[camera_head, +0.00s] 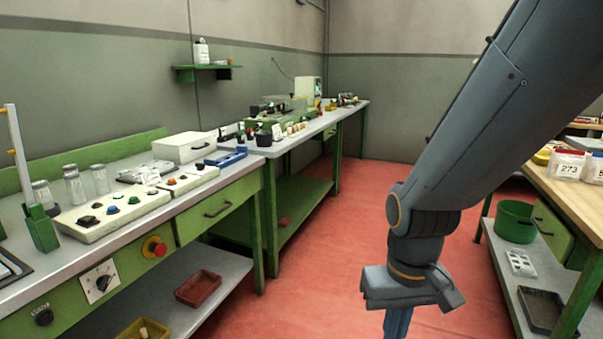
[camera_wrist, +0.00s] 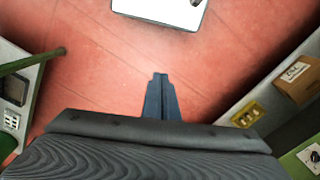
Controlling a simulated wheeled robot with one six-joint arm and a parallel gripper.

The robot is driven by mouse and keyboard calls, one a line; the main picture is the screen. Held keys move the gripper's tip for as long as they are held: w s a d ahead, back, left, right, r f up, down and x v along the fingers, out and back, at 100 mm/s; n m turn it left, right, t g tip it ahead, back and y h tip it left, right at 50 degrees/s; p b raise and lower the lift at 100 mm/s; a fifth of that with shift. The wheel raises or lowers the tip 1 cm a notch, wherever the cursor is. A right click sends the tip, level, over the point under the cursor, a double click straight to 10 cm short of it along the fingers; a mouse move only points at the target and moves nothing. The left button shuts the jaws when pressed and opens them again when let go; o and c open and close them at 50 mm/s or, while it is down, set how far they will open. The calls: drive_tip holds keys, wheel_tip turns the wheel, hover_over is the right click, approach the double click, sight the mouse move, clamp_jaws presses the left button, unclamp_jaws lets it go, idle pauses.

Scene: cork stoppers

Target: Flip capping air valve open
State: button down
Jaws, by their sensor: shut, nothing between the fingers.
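My gripper (camera_head: 398,322) hangs pointing down over the open red floor between the benches, its tips cut off by the lower edge of the head view. In the wrist view its fingers (camera_wrist: 160,80) are together, with nothing between them. I cannot pick out the capping air valve for certain in either view. Candidates too small to tell stand among the equipment on the far green bench (camera_head: 345,112). The near left bench carries a cream control box (camera_head: 112,212) with several knobs and buttons. My gripper is well apart from both benches.
A red emergency button (camera_head: 155,247) and a rotary switch (camera_head: 100,282) sit on the left bench's front. A wooden-topped bench (camera_head: 570,190) stands at right, with a green bucket (camera_head: 515,221) on its lower shelf. A white-topped object (camera_wrist: 165,10) shows ahead in the wrist view. The aisle floor is clear.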

drive_tip(key=shift+m, duration=0.6)
drive_tip(key=d+r+p, duration=0.1)
drive_tip(key=d+r, duration=0.1)
drive_tip(key=s+d+r+p, duration=0.1)
drive_tip(key=r+p, duration=0.1)
drive_tip(key=shift+s+d+p, duration=0.1)
drive_tip(key=shift+d+p, duration=0.2)
drive_tip(key=shift+d, duration=0.05)
